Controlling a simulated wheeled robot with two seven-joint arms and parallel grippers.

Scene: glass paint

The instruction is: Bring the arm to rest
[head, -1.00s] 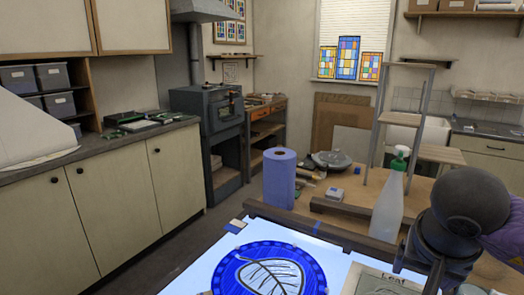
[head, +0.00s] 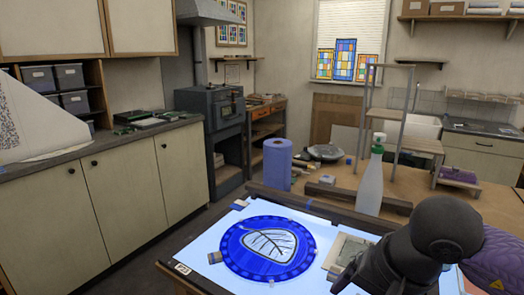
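My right arm (head: 447,232), dark with a purple part behind it, comes in at the lower right over the light table (head: 200,250). Its dark end (head: 345,280) points down and left, by the table's near right part. I cannot make out the fingers or whether they hold anything. My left gripper is not in view. A round blue glass panel (head: 236,266) with a pale leaf (head: 258,242) in its middle lies on the lit surface. A framed card (head: 345,249) lies to its right, partly hidden by my arm.
A blue paper roll (head: 277,165) and a spray bottle (head: 370,185) with a green head stand behind the light table. A dark bar (head: 350,196) lies between them. A shelf stand (head: 372,115) and a purple item (head: 458,175) are at the right. Cabinets (head: 125,200) line the left.

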